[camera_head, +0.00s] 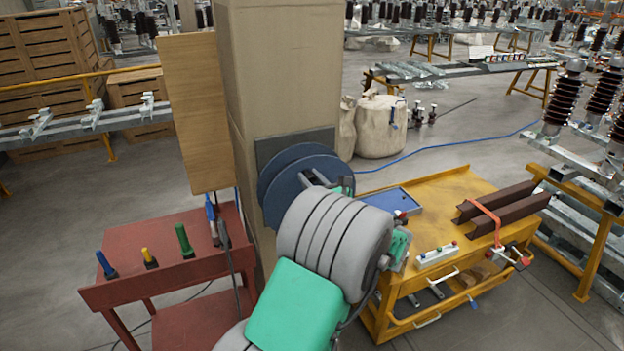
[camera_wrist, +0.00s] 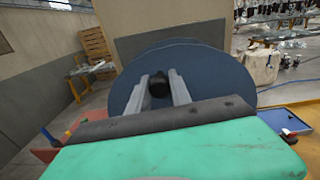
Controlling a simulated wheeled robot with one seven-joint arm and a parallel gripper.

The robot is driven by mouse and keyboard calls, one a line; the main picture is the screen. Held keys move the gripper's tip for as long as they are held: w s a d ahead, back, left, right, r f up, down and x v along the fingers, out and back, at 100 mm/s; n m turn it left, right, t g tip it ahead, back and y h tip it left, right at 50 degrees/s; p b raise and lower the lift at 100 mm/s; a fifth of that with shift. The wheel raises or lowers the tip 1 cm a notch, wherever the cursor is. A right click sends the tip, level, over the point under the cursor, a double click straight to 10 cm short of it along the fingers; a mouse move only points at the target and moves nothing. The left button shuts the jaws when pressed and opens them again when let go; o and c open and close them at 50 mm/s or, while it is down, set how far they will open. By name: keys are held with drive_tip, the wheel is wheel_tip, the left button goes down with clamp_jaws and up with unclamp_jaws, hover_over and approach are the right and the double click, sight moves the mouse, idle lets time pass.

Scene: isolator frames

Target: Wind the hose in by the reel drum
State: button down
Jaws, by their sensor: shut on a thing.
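The blue reel drum (camera_head: 290,178) is mounted on a dark plate on the side of the tan column. It fills the middle of the wrist view (camera_wrist: 205,75) as a blue disc. My gripper (camera_wrist: 160,88) is in front of the disc, its two grey fingers shut on a small black knob, the drum's crank handle (camera_wrist: 159,86). In the head view my arm covers the lower right of the drum, and the grip is mostly hidden. The blue hose (camera_head: 455,146) runs from behind the drum across the floor to the right.
A red cart (camera_head: 165,262) with several handled tools stands left of the column. A yellow cart (camera_head: 440,195) with a blue tray (camera_head: 392,201), dark steel bars (camera_head: 503,203) and clamps stands right of my arm. Tan sacks (camera_head: 381,127) stand behind it.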

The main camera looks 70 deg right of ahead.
drive_tip(key=shift+f, duration=0.15)
drive_tip(key=c, duration=1.2)
unclamp_jaws()
drive_tip(key=shift+o, duration=0.2)
drive_tip(key=b+v, duration=0.2)
drive_tip(key=v, duration=0.5)
drive_tip(key=shift+s+a, duration=0.25)
drive_tip(key=shift+a, duration=0.05)
